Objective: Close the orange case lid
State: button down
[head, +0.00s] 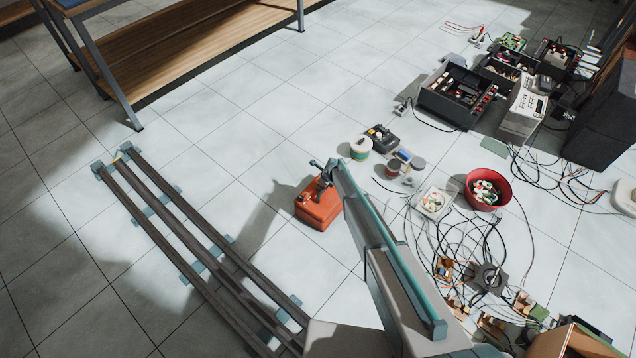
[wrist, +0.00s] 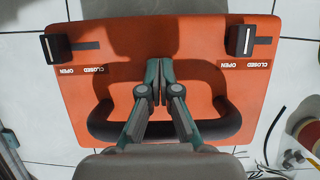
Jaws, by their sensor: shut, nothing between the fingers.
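The orange case (head: 318,207) sits on the tiled floor near the middle of the head view, under the end of my arm. In the wrist view the orange lid face (wrist: 205,62) fills most of the frame. It has two black latches, one at the left (wrist: 57,45) and one at the right (wrist: 243,40), each beside printed OPEN and CLOSED labels. A black handle (wrist: 222,122) runs across the lower part, partly hidden by my fingers. My gripper (wrist: 158,68) is shut and empty, over the middle of the case; I cannot tell whether it touches.
A rail track (head: 190,240) lies at the left, and a wooden workbench (head: 180,40) stands at the back left. Spools, a red bowl (head: 487,188), cables and electronics (head: 460,92) crowd the floor at the right. Bare floor lies left of the case.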

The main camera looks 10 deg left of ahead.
jog(key=shift+w+a+f, duration=0.1)
jog(key=shift+a+f, duration=0.1)
jog(key=shift+f, duration=0.05)
dwell(0.3)
jog(key=shift+r, duration=0.45)
jog(key=r, duration=0.2)
jog(key=r+p, duration=0.1)
jog(key=r, duration=0.1)
jog(key=shift+w+a+r+p, duration=0.1)
jog(key=shift+a+r+p, duration=0.1)
jog(key=shift+p, duration=0.1)
jog(key=w+a+r, duration=0.3)
jog(key=a+r, duration=0.2)
jog(key=r, duration=0.1)
jog(key=shift+a+b, duration=0.35)
jog(key=shift+b, duration=0.05)
